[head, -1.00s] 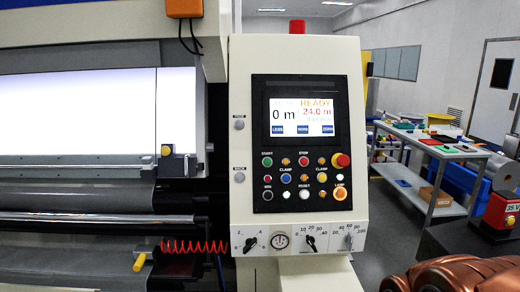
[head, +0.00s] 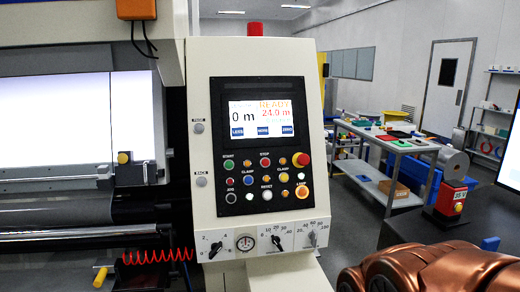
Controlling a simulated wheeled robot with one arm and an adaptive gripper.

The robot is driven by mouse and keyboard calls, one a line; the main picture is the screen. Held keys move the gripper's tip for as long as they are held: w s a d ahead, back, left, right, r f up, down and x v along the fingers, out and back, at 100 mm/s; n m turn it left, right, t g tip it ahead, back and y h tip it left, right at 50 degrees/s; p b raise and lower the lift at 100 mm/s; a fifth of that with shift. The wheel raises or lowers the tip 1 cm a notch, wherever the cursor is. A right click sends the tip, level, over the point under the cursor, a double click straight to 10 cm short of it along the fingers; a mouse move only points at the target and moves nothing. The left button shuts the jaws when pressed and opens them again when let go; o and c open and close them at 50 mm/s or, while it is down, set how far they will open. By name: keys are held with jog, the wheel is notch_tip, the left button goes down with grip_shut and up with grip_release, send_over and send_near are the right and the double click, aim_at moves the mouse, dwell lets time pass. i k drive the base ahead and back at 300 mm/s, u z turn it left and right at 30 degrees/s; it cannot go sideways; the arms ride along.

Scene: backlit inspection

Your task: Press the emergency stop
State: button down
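The panel sits on a cream machine cabinet (head: 200,80). Its screen (head: 262,118) is lit and reads READY, 0 m and 24.0 m. Copper-coloured links of my arm show at the bottom right, well apart from the panel. My gripper is not in view.
Smaller coloured buttons fill the panel, with knobs (head: 274,243) and a gauge below. Left is the machine's backlit surface (head: 52,120) with rollers. Right are a grey workbench (head: 375,190) with parts, and a red box (head: 450,200) on a dark surface. Floor shows between cabinet and bench.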

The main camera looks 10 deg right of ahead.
aim_at(303, 160)
jog(key=z, duration=0.05)
jog(key=k, duration=0.65)
jog(key=u, duration=0.7)
jog(key=i, duration=0.95)
